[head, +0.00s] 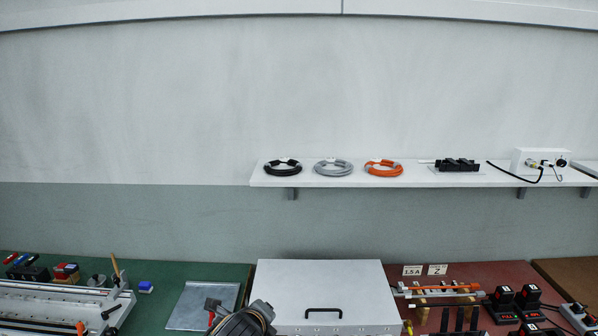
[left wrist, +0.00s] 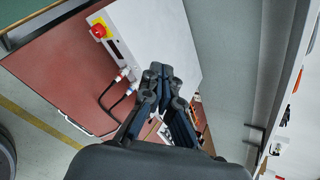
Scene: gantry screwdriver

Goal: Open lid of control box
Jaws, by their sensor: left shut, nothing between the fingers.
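The control box (head: 325,283) is a light grey metal box at the bottom middle of the head view. Its lid looks closed, with a black handle (head: 323,311) near the front edge. In the left wrist view the box (left wrist: 155,35) shows a side with a red knob on a yellow base (left wrist: 99,30) and cables plugged in below. My left gripper (left wrist: 159,72) is shut and empty, in front of the box in that view; any contact is unclear. Part of my left arm shows at the bottom of the head view, left of the handle. My right gripper is not in view.
A shelf (head: 430,178) with coiled cables runs along the wall behind. A metal plate (head: 203,305) lies on the green surface to the left, beside a long rail fixture (head: 60,303). Black and red battery-like units (head: 503,300) stand to the right.

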